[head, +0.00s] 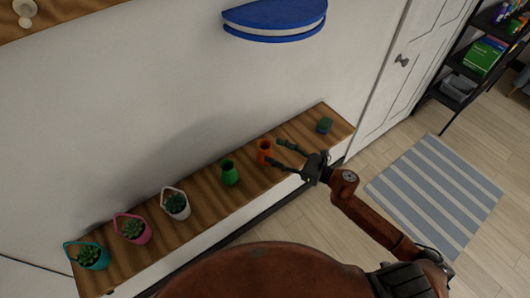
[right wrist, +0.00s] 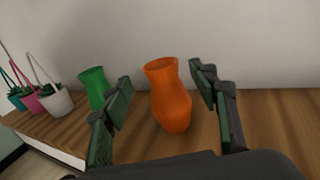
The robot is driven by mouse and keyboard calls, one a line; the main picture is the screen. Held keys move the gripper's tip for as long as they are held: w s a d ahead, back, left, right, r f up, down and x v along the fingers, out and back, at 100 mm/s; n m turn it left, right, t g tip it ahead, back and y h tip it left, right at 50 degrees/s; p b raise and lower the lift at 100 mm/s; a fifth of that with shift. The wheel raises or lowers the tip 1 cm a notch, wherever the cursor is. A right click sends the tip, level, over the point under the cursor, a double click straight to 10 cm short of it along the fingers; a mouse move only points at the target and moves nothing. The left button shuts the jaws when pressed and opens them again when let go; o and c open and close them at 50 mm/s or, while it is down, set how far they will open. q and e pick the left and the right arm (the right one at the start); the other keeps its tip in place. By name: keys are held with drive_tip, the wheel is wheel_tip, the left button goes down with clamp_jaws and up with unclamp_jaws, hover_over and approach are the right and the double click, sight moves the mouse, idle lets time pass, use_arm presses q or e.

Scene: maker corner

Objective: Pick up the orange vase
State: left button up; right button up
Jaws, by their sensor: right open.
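The orange vase (head: 264,152) stands upright on the wooden shelf (head: 205,193), toward its right part in the head view. In the right wrist view the orange vase (right wrist: 170,96) sits ahead, between the spread fingers. My right gripper (head: 283,155) is open and beside the vase on its right; the wrist view also shows the open right gripper (right wrist: 165,110) with nothing held. I cannot tell whether a finger touches the vase. My left gripper does not show.
A green vase (head: 229,173) stands just left of the orange one. White (head: 175,205), pink (head: 132,229) and teal (head: 88,256) plant baskets stand farther left. A small dark green object (head: 325,125) lies at the right end. The wall is close behind the shelf.

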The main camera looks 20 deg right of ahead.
sight(270, 147)
drive_tip(key=x, duration=0.1)
drive_tip(key=p+x, duration=0.1)
drive_tip(key=x, duration=0.2)
drive_tip(key=shift+w+r, duration=0.2)
drive_tip(key=shift+r, duration=0.15)
drive_tip(key=shift+w+a+p, duration=0.2)
drive_tip(key=shift+a+p, duration=0.1)
drive_tip(key=shift+a, duration=0.05)
drive_tip(key=shift+w+a+f, duration=0.1)
drive_tip(key=shift+w+f, duration=0.05)
drive_tip(key=c, duration=0.7)
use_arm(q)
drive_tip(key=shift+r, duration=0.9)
use_arm(e)
drive_tip(key=c, duration=0.7)
